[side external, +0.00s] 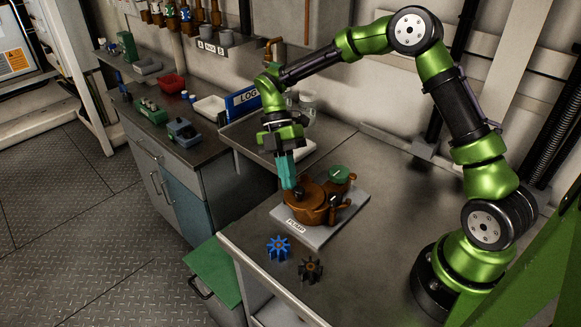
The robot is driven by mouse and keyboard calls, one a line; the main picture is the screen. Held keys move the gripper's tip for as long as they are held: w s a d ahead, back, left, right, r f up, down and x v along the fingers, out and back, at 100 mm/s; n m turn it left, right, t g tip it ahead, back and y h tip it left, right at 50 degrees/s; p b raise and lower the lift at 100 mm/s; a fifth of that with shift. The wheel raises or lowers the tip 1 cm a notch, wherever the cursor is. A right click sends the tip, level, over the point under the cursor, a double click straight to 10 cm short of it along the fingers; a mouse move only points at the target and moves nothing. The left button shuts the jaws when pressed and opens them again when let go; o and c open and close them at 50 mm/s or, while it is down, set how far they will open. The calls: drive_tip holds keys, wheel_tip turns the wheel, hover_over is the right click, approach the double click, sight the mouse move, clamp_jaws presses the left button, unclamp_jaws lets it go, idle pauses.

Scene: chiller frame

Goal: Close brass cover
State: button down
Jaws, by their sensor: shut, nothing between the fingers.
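The brass cover (301,194) is a round, copper-brown disc at the top of the pump body (318,215). It looks seated on or just over the body; whether it is fully closed I cannot tell at this size. The pump stands on a light grey plate (299,232) labelled PUMP. My gripper (287,184) points down with its teal fingers shut and empty. The fingertips are at the left part of the cover, and I cannot tell whether they touch it. The fingers hide a little of the cover's left edge.
A green-topped part (339,174) stands behind the pump. A blue gear (278,247) and a dark gear (311,269) lie in front of the plate, near the bench's front edge. A blue LOG binder (243,101) and jars (307,103) stand behind. The bench right of the pump is clear.

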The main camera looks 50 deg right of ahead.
drive_tip(key=shift+s+n+g+h, duration=0.3)
drive_tip(key=shift+s+n+h, duration=0.35)
drive_tip(key=shift+n, duration=0.45)
drive_tip(key=shift+s+d, duration=0.15)
drive_tip(key=shift+s, duration=0.3)
